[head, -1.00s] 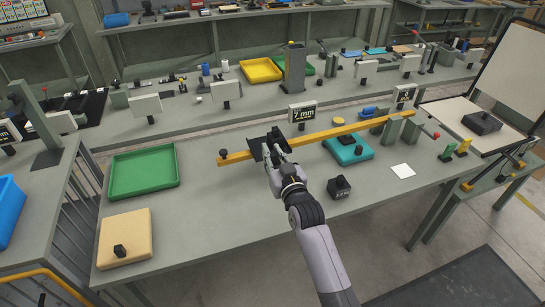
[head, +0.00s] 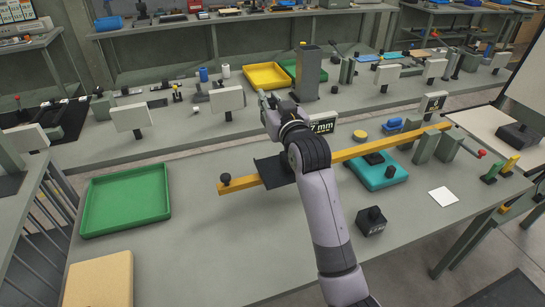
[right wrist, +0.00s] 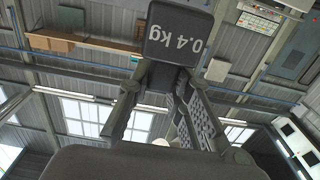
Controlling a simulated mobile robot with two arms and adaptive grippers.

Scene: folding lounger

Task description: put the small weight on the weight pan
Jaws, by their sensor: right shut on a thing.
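My right gripper (head: 268,103) is above and beyond the yellow beam, its fingers partly hidden by its own wrist. The right wrist view shows it shut on a dark weight (right wrist: 178,35) marked 0.4 kg. In the head view I cannot clearly make out that weight. A flat black plate (head: 268,171), which looks like the weight pan, sits on the beam (head: 400,139) near its left end. My forearm covers part of it, and the visible part is bare. My left gripper is not in view.
A larger black weight (head: 371,222) stands on the bench right of my arm. A green tray (head: 126,200) and a beige pad (head: 98,281) are at the left.

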